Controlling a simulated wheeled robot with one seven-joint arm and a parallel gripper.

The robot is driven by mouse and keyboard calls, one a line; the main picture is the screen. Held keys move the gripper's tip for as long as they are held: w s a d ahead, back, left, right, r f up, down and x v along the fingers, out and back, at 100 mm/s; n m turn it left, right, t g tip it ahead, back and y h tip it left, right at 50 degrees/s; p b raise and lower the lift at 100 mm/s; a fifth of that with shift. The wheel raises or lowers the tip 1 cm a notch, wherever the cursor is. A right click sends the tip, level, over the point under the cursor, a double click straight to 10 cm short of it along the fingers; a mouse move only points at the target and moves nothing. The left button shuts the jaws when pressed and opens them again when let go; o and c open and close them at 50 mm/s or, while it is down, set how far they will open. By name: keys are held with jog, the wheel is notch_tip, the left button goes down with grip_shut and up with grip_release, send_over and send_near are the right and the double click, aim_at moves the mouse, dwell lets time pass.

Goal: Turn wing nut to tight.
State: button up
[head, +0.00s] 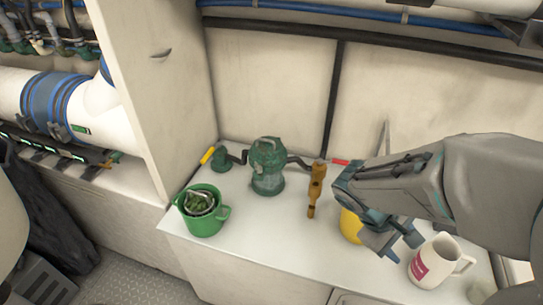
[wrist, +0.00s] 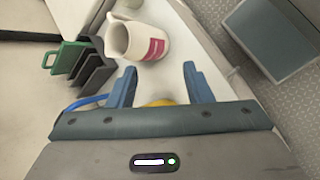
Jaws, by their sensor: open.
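A green metal strainer-like housing (head: 267,168) stands upright on the white counter, with dark pipes at both sides. A small raised fitting sits on its top; I cannot make out clearly whether this is the wing nut. My gripper (head: 393,243) is to the right of the housing, above the counter, pointing down and apart from it. Its two blue-grey fingers also show spread apart in the wrist view (wrist: 160,88), with nothing held between them. A yellow object (head: 350,226) is partly hidden behind my gripper; its edge shows between the fingers in the wrist view.
A white mug with a pink label (head: 436,262) stands right of my gripper. A green mug-like container (head: 203,212) stands at the counter's left front. A brown-orange upright fitting (head: 315,190) is right of the housing. Yellow (head: 207,155) and red (head: 341,162) handles lie near the wall.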

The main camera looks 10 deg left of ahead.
jog(key=w+a+f+n+t+h, duration=0.2)
jog(key=w+a+n+t+h, duration=0.2)
jog(key=w+a+n+t, duration=0.3)
jog(key=n+t+y, duration=1)
jog(key=n+y, duration=0.5)
jog(key=n, duration=0.7)
send_near(258, 171)
jog(key=w, duration=0.3)
jog(key=w+a, duration=0.1)
jog(key=w, duration=0.2)
jog(key=w+p, duration=0.1)
jog(key=w, duration=0.2)
jog(key=shift+a+r, duration=0.2)
jog(key=shift+a, duration=0.2)
jog(key=shift+c, duration=0.4)
